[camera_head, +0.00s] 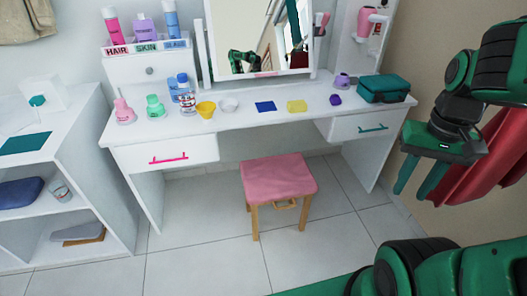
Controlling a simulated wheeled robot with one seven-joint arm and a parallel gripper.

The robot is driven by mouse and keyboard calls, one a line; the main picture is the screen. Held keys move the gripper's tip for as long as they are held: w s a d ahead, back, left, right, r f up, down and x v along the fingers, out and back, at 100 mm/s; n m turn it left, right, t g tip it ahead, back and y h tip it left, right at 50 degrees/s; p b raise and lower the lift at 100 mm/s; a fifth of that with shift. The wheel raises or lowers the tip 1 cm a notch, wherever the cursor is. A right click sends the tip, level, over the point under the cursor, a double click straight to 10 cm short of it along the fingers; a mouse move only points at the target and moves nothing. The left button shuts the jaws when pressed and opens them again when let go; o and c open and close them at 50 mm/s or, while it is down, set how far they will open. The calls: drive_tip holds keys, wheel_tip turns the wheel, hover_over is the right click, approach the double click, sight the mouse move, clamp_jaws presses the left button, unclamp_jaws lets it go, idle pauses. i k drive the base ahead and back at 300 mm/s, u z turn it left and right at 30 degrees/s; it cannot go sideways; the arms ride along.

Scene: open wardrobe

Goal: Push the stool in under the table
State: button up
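A stool with a pink seat (278,178) and wooden legs stands upright on the tiled floor, in front of the middle of the white table (240,126). Its back edge reaches near the table's front edge, and most of the seat is out in front of the knee space. A small wooden handle or bar shows below the seat's front. My gripper (417,180) is at the right, in the air to the right of the stool and clear of it. Its two green fingers point down and are apart, with nothing seen between them.
Drawers with a pink handle (168,159) and a teal handle (372,128) flank the knee space. Bottles, a mirror (262,38) and a teal case (382,88) stand on the table. A white shelf unit (100,205) is at left. A red cloth (490,150) hangs at right. Floor before the stool is clear.

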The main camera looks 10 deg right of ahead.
sight(272, 180)
drive_tip(key=k, duration=1.3)
drive_tip(key=u, duration=0.65)
drive_tip(key=i, duration=1.85)
drive_tip(key=z, duration=0.75)
